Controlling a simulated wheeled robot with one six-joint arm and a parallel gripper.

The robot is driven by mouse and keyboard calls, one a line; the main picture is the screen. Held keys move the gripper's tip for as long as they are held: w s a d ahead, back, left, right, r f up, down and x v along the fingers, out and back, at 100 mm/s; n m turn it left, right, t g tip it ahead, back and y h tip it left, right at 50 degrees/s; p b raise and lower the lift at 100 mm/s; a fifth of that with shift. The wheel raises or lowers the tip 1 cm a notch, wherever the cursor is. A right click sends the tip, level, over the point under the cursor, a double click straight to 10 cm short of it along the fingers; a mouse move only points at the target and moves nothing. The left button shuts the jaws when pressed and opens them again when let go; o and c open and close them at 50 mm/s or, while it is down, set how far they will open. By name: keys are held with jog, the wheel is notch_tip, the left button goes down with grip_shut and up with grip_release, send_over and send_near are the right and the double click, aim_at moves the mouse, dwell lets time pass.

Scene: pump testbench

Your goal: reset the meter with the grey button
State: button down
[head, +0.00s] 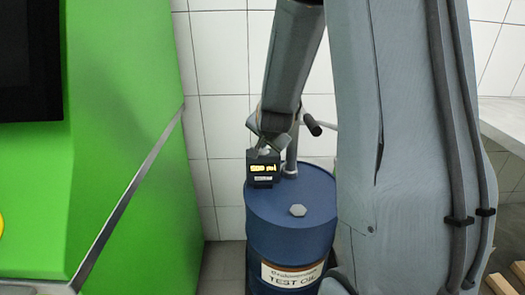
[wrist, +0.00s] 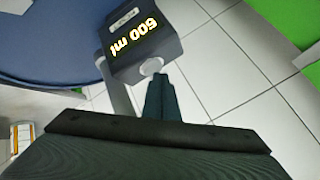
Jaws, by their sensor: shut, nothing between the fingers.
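The meter (head: 263,180) is a small dark box on top of the blue drum, with a lit yellow display. In the wrist view the meter (wrist: 140,38) appears upside down and its display reads 500 ml. The round light-grey button (wrist: 150,66) sits on the meter's edge beside the display. My gripper (wrist: 160,77) is shut and empty, its fingertips right at the button; I cannot tell whether they touch it. In the head view my gripper (head: 264,148) is just above the meter and hides the button.
The blue drum (head: 290,225), labelled TEST OIL, has a cap (head: 298,210) on its lid and a pump handle (head: 312,124) behind the meter. A green machine (head: 110,150) stands on the left. A grey worktop (head: 505,122) is at the right edge. Tiled floor (wrist: 245,70) lies beside the drum.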

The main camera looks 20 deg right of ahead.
aim_at(263, 152)
jog(key=shift+f, duration=0.3)
jog(key=shift+r, duration=0.1)
dwell(0.4)
jog(key=shift+r+p, duration=0.65)
jog(key=shift+r, duration=0.2)
jog(key=shift+r, duration=0.1)
notch_tip(263, 152, up, 5)
jog(key=p, duration=0.4)
jog(key=shift+p, duration=0.3)
dwell(0.3)
